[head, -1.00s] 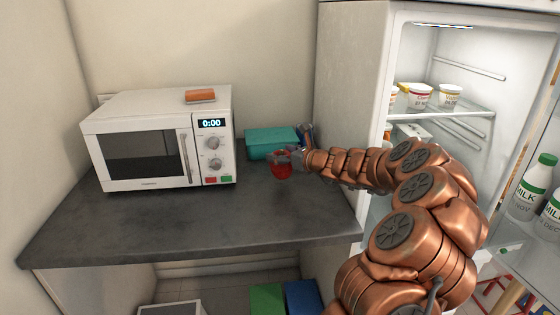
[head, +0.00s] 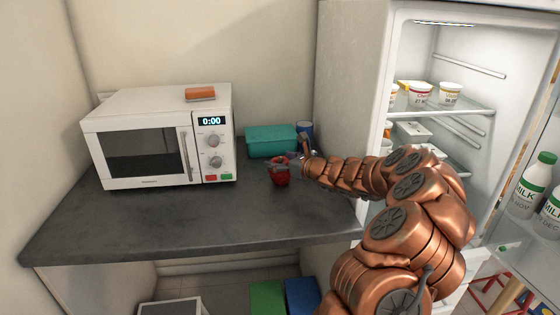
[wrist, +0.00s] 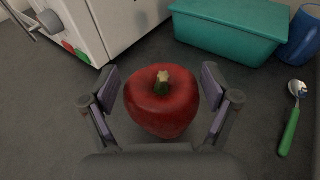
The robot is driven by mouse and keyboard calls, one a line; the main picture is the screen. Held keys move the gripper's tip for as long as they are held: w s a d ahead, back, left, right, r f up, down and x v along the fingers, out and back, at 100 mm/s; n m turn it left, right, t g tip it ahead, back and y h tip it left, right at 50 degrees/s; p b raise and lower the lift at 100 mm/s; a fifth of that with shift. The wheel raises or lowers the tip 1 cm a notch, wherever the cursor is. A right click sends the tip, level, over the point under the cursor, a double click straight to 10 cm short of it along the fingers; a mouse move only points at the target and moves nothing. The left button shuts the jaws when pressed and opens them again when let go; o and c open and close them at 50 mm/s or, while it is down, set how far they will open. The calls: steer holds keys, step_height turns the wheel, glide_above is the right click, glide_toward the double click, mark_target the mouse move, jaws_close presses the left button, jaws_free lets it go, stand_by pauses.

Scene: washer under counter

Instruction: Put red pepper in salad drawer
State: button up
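The red pepper (head: 281,178) stands upright on the dark counter, to the right of the microwave and in front of the teal box. In the wrist view the pepper (wrist: 162,108) is in the middle, its stem facing the camera. My gripper (wrist: 160,88) is open, with one finger on each side of the pepper and narrow gaps visible beside it. In the head view my gripper (head: 283,165) is at the pepper and partly covers it. The fridge (head: 440,60) stands open at the right. The salad drawer cannot be made out; my arm hides the lower fridge.
A white microwave (head: 150,140) with an orange sponge (head: 200,93) on top stands at the left. A teal box (head: 270,141), a blue cup (wrist: 301,38) and a green-handled spoon (wrist: 290,130) are near the pepper. The front counter is clear.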

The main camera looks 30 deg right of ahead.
steer(key=shift+o, duration=0.7)
steer(key=shift+s+r, duration=0.1)
steer(key=b+v, duration=0.1)
steer(key=v, duration=1)
steer(key=shift+s, duration=0.35)
steer(key=shift+r, duration=0.1)
